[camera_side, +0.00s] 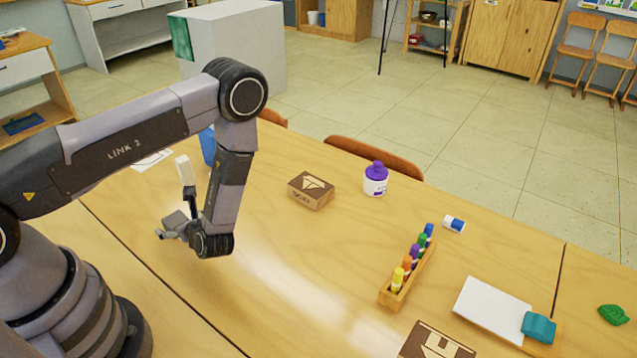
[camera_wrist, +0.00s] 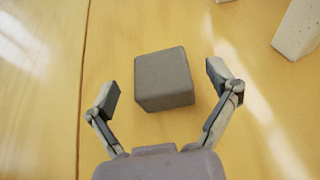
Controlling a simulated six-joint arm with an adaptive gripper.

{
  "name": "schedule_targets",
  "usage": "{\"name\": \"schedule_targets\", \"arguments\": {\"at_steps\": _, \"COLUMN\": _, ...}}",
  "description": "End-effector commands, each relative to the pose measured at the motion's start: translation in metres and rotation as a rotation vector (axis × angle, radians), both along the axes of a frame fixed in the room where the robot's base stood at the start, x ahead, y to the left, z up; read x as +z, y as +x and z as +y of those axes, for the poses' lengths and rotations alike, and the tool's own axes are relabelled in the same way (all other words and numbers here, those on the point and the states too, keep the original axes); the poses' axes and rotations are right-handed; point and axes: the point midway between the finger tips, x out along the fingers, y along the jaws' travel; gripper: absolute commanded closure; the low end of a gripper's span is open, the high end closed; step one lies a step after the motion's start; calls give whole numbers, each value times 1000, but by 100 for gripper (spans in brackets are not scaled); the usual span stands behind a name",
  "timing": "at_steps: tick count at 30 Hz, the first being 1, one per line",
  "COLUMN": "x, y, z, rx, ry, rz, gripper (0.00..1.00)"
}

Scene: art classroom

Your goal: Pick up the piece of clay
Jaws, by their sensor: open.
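The piece of clay (camera_wrist: 163,80) is a grey, rounded-edged block on the wooden table, seen in the wrist view. My gripper (camera_wrist: 164,81) is open, with one finger on each side of the block and visible gaps between fingers and clay. The block lies slightly forward of the palm and is turned a little. In the side view my gripper (camera_side: 171,232) is low over the table at the left. A grey shape shows there among the fingers; I cannot clearly separate clay from finger.
A seam runs along the table (camera_wrist: 35,110) left of the clay. A pale speckled block (camera_wrist: 298,28) stands at upper right. A brown printed box (camera_side: 311,190), a purple-capped bottle (camera_side: 375,180) and a rack of coloured tubes (camera_side: 408,272) stand farther right. The table between is clear.

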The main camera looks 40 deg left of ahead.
Motion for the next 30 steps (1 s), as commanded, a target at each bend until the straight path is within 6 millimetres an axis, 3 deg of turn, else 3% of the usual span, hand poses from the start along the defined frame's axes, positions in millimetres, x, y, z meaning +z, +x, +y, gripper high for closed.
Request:
{"name": "schedule_targets", "arguments": {"at_steps": 6, "x": -11, "y": 3, "z": 27, "rx": 3, "ry": 0, "rz": 0, "gripper": 13}}
{"name": "schedule_targets", "arguments": {"at_steps": 14, "x": -12, "y": 4, "z": 29, "rx": -1, "ry": 0, "rz": -1, "gripper": 13}}
{"name": "schedule_targets", "arguments": {"at_steps": 27, "x": -12, "y": 4, "z": 29, "rx": 0, "ry": 0, "rz": -1, "gripper": 69}}
{"name": "schedule_targets", "arguments": {"at_steps": 30, "x": -11, "y": 4, "z": 29, "rx": 0, "ry": 0, "rz": -1, "gripper": 78}}
